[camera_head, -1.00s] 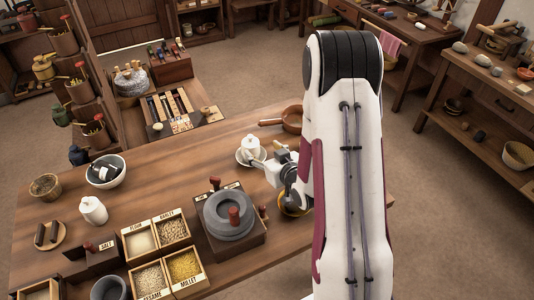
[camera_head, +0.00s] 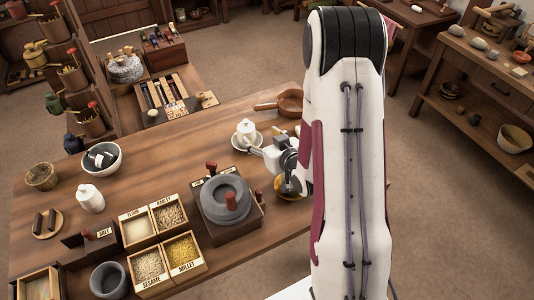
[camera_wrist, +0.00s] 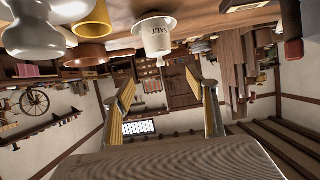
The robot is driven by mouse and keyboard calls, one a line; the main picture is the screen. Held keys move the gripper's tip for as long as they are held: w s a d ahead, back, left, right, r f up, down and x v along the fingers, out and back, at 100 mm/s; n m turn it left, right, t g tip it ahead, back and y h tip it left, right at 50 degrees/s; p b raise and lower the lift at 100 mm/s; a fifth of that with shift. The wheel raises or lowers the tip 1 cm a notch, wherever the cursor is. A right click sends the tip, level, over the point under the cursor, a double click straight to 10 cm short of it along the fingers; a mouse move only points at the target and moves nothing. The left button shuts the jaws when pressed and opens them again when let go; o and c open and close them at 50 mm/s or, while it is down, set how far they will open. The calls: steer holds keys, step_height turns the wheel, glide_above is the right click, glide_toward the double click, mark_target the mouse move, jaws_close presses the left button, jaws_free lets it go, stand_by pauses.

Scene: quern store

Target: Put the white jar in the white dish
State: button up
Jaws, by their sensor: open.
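A small white jar (camera_head: 247,128) with a knobbed lid stands upright in the white dish (camera_head: 236,143) at the table's far right. In the wrist view, which is upside down, the jar (camera_wrist: 155,38) bears the word SALT, and the white dish (camera_wrist: 172,16) shows at its base.
Labelled grain boxes (camera_head: 150,268) are at the front. A copper pan (camera_head: 290,103) lies behind the dish, and a white bowl (camera_head: 117,169) is at the left. The table's middle is clear.

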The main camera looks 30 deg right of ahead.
steer(key=s+a+r+g+h, duration=0.1)
steer(key=s+a+r+g, duration=0.1)
steer(key=s+r, duration=0.35)
steer(key=s+a+r+g+h, duration=0.1)
steer(key=s+a+r+g, duration=0.1)
steer(key=r, duration=0.7)
steer(key=s+a+r+g, duration=0.1)
steer(key=s+a+r, duration=0.1)
steer(key=s, duration=0.5)
steer(key=s+a+r+g+y, duration=0.1)
steer(key=s+a+r, duration=0.2)
steer(key=s, duration=0.5)
steer(key=s+a+r+g+y, duration=0.1)
steer(key=s+a, duration=0.3)
steer(key=s, duration=0.4)
steer(key=shift+r+g, duration=0.4)
steer(key=shift+r, duration=0.45)
